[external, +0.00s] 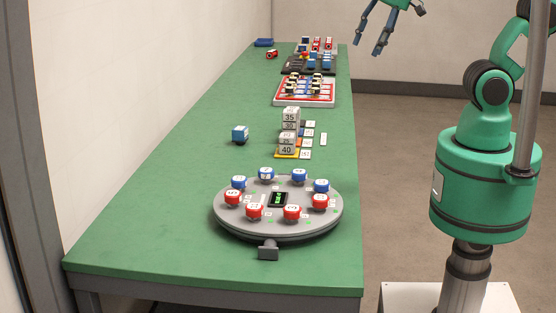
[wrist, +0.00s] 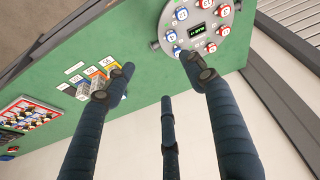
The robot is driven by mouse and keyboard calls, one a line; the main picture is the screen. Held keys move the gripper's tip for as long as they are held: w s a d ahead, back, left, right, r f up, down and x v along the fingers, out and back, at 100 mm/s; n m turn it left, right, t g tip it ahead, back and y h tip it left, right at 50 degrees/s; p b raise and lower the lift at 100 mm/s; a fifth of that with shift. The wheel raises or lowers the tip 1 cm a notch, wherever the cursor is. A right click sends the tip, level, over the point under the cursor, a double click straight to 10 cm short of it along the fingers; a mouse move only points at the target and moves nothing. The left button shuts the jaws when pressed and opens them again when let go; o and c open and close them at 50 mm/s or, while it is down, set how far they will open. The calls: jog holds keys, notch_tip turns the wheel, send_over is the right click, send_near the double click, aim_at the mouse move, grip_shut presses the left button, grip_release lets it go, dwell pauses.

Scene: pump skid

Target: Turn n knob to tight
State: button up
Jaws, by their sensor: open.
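A round grey disc (external: 275,232) lies on the green table and bears a ring of red and blue labelled knobs around a small green-lit display (external: 278,199). Red knobs, such as the front one (external: 254,211), are on the near side; blue knobs, such as the far one (external: 266,174), are on the far side. The labels are too small to tell which knob is n. In the wrist view the display (wrist: 204,30) shows at the top. My gripper (external: 387,28) is open and empty, high and well apart from the disc, beyond the table's right edge.
The green table (external: 150,220) runs away from the camera. Behind the disc stand stacked numbered blocks (external: 287,146) and a blue block (external: 240,133). Farther back are a red-edged tray (external: 305,101) and a dark tray (external: 307,72). A grey tab (external: 268,252) sticks out at the disc's front.

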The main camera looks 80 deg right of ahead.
jog(key=w+a+f+n+g+p, duration=0.2)
jog(key=w+a+f+n, duration=0.35)
jog(key=w+f, duration=0.35)
jog(key=n+g+p, duration=0.2)
jog(key=n, duration=0.5)
send_over(322, 181)
notch_tip(322, 181, down, 14)
jog(key=shift+a+r, duration=0.1)
jog(key=shift+r, duration=0.1)
notch_tip(322, 181, down, 14)
jog(key=shift+r+b, duration=0.1)
jog(key=shift+b, duration=0.75)
jog(key=c, duration=1.1)
